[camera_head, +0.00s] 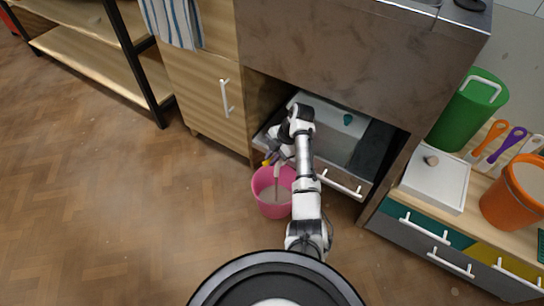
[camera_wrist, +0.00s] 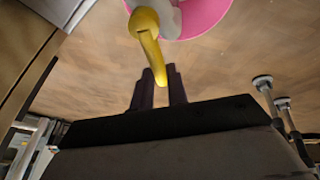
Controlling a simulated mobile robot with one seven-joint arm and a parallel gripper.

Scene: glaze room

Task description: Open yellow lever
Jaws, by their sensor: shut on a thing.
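The yellow lever (camera_wrist: 150,48) is a curved handle with a rounded head in the wrist view. Its narrow tip sits between the two dark fingertips of my gripper (camera_wrist: 161,78), which is shut on it. In the head view the lever (camera_head: 267,162) is a small yellow spot just above the pink bucket's rim, and my gripper (camera_head: 273,158) is beside it, partly hidden by my wrist. What the lever is mounted on is mostly hidden.
The pink bucket (camera_head: 268,207) stands on the wooden floor below the lever; it also shows in the wrist view (camera_wrist: 215,20). A drawer front with a white handle (camera_head: 340,186) is close right of my arm. The floor at left is clear.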

